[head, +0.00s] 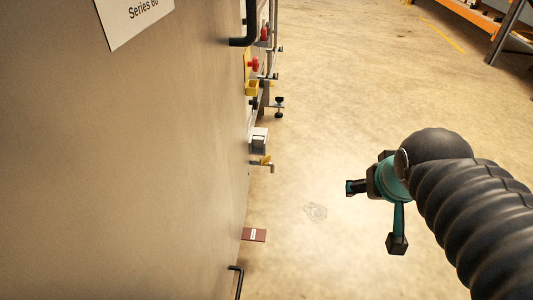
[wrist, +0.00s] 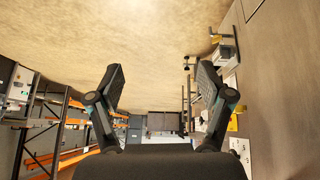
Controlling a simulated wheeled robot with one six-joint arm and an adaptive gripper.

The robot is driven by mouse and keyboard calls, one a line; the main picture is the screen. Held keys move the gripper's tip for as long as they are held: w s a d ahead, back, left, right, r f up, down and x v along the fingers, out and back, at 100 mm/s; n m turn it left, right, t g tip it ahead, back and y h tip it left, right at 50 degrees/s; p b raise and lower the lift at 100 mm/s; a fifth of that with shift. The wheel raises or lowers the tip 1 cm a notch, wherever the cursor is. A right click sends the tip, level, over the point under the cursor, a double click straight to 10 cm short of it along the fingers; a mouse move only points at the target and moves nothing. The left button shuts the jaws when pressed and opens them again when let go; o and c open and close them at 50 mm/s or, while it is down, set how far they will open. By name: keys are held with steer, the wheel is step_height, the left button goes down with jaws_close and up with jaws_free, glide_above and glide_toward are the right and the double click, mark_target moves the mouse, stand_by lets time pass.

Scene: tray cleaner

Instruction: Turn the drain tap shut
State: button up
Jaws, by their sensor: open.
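The drain tap (head: 265,163) is a small metal tap with a yellow handle on the side of the large metal machine, near the middle of the head view. A small yellowish part near the machine in the wrist view (wrist: 215,39) looks like the same tap, but it is too small to tell the handle's angle. My gripper (head: 373,215) is to the right of the tap and apart from it, over open floor. In the wrist view its two fingers (wrist: 160,88) are spread wide with nothing between them.
The machine's large metal panel (head: 130,160) fills the left of the head view. Near the tap are a grey-white box (head: 259,140), a black-knobbed fitting (head: 279,105), a dark red plate (head: 254,235) and a black handle (head: 237,280). Bare floor (head: 340,100) lies to the right.

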mark_target(266, 158)
steer(key=w+f+n+t+b, duration=0.1)
steer(key=w+f+t+b, duration=0.25)
steer(key=w, duration=1.25)
steer(key=w+a+f+n+t+y+b, duration=0.1)
steer(key=w+a+f+n, duration=0.15)
steer(key=w+f, duration=0.35)
steer(key=w+a+f+n+y+b, duration=0.1)
steer(key=w+a+f+y, duration=0.15)
steer(key=w+f, duration=0.45)
steer(key=w+a+f+n+y+b, duration=0.1)
steer(key=w+a+f+n+y, duration=0.15)
steer(key=a+f, duration=0.4)
steer(key=w+a+f+n+y+b, duration=0.1)
steer(key=w+a+f+y+b, duration=0.1)
steer(key=w+a+f+y, duration=0.45)
steer(key=w+a+f+h, duration=0.1)
steer(key=w+a+f, duration=0.2)
steer(key=w+a+f+g+h+b, duration=0.1)
steer(key=w+a+f, duration=0.2)
steer(key=shift+w+a+f+h, duration=0.25)
steer(key=shift+w+f+h, duration=0.1)
steer(key=shift+w, duration=0.05)
steer(key=c, duration=1.2)
